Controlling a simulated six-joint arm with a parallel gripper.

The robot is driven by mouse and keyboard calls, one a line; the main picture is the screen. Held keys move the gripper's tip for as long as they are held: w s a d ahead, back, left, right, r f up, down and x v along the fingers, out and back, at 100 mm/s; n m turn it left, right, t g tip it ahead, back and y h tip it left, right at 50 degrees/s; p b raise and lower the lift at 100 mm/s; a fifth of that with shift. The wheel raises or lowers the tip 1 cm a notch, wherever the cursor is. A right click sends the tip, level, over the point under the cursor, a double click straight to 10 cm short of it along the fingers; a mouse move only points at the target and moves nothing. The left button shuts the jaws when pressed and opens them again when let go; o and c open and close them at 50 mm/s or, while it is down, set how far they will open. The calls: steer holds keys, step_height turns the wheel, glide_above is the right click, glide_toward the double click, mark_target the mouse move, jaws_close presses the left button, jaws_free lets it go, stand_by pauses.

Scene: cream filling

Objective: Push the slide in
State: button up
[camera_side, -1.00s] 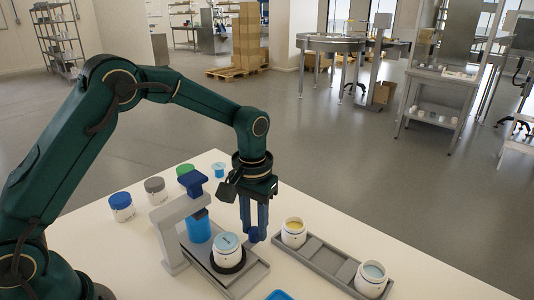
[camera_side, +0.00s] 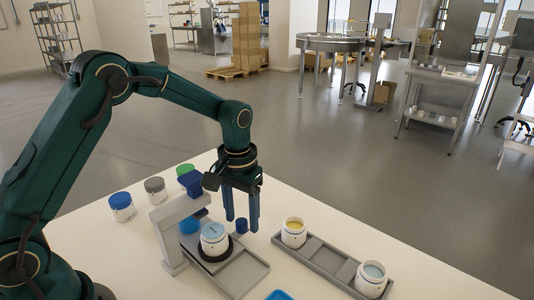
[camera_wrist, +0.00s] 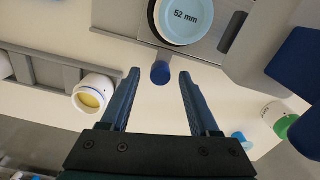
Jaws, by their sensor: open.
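The slide (camera_side: 222,264) is a grey plate in the filling stand, with a blue knob (camera_side: 242,226) at its edge. A white jar (camera_side: 214,247) with a pale blue top sits upright in a black ring on it. The stand's grey column and arm (camera_side: 170,228) rise beside the jar, with a blue cylinder (camera_side: 189,225) close behind it. My gripper (camera_side: 242,224) is open. In the wrist view the knob (camera_wrist: 160,72) lies between and just beyond the two fingertips (camera_wrist: 159,74), apart from both. The jar's top (camera_wrist: 187,17) reads "52 mm".
A grey tray (camera_side: 326,262) holds a jar with yellow content (camera_side: 293,233) and one with pale blue content (camera_side: 371,279). Blue-lidded (camera_side: 122,207), grey-lidded (camera_side: 155,190) and green-lidded (camera_side: 186,174) jars stand at the back left. A blue tray (camera_side: 279,295) shows at the front edge.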

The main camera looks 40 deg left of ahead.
steer(key=shift+r, duration=2.5)
steer(key=m, duration=0.3)
steer(key=shift+m, duration=0.4)
steer(key=m, duration=0.4)
steer(key=shift+f+m, duration=0.1)
steer(key=shift+m, duration=0.4)
steer(key=shift+s+f, duration=0.1)
steer(key=shift+f, duration=2.45)
